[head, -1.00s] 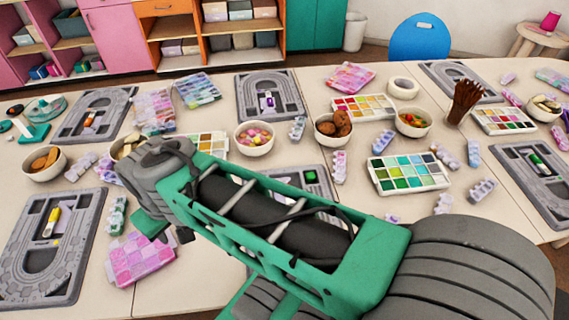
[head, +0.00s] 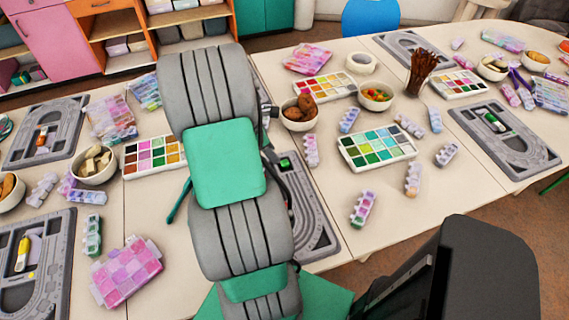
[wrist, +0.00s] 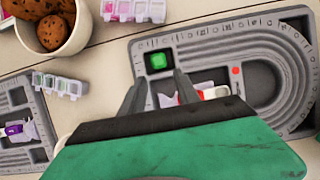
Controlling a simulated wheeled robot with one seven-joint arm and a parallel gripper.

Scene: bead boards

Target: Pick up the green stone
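The green stone (wrist: 158,61) is a small bright green square in a dark recess at the upper left of a grey bead board (wrist: 290,75). In the head view a bit of the green stone (head: 285,162) shows just right of my arm, on the partly hidden board (head: 318,225). My gripper (wrist: 158,86) is open in the wrist view. Its two dark fingers are apart and point towards the board, their tips just below the stone in the picture, with nothing held. The gripper is hidden behind my arm in the head view.
A red and white piece (wrist: 213,93) lies on the board by the right finger. A bowl of cookies (head: 299,113), a pastel bead strip (head: 311,150) and a paint palette (head: 377,147) stand nearby. Bare table (head: 400,215) lies at the right front.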

